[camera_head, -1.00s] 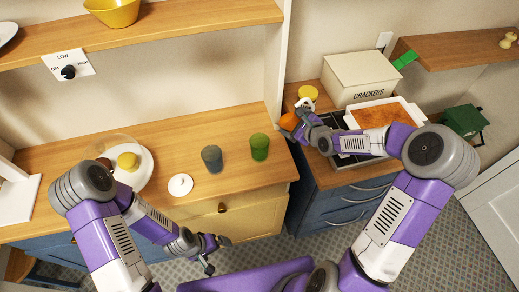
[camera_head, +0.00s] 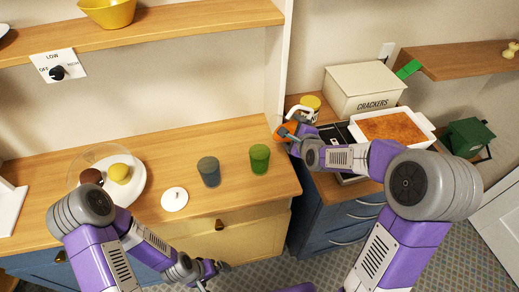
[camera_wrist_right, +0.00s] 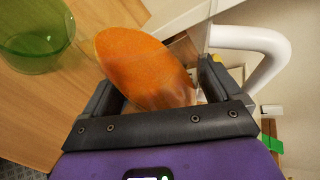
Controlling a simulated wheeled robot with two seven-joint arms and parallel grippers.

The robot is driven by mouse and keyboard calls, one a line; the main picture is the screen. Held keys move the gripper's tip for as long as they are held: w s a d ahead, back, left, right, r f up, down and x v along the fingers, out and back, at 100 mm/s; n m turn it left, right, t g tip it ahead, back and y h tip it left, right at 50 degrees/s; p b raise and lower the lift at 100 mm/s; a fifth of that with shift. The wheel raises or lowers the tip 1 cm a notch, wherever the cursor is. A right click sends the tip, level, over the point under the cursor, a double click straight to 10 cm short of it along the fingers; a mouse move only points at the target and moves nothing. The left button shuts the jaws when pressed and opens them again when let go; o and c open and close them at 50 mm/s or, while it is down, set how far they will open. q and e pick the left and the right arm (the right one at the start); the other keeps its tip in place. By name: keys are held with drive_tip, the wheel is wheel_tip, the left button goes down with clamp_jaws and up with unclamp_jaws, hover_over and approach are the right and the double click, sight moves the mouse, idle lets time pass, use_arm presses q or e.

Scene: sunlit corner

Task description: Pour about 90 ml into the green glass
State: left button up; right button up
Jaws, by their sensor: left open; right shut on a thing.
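The green glass (camera_head: 259,160) stands upright on the wooden counter near its right end; its inside looks empty in the right wrist view (camera_wrist_right: 38,40). My right gripper (camera_head: 292,133) is shut on a clear jug (camera_head: 283,131) holding orange liquid, just right of and behind the green glass and apart from it. In the right wrist view the orange (camera_wrist_right: 140,62) shows between my fingers, with a white curved handle (camera_wrist_right: 275,48) at the right. How far the jug tilts is unclear. My left gripper (camera_head: 213,275) is open and empty in front of the counter.
A grey-blue glass (camera_head: 209,172) and a white round lid (camera_head: 175,199) stand left of the green glass. A plate (camera_head: 137,178) with round items is farther left. Behind my right arm are a yellow-topped can (camera_head: 311,105), a crackers box (camera_head: 362,92) and a white baking dish (camera_head: 423,122).

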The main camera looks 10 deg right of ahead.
drive_tip(key=shift+w, duration=0.1)
drive_tip(key=shift+a+n+t+h, duration=0.15)
drive_tip(key=shift+n+t+h, duration=0.15)
drive_tip(key=shift+n+h, duration=0.3)
idle(2.8)
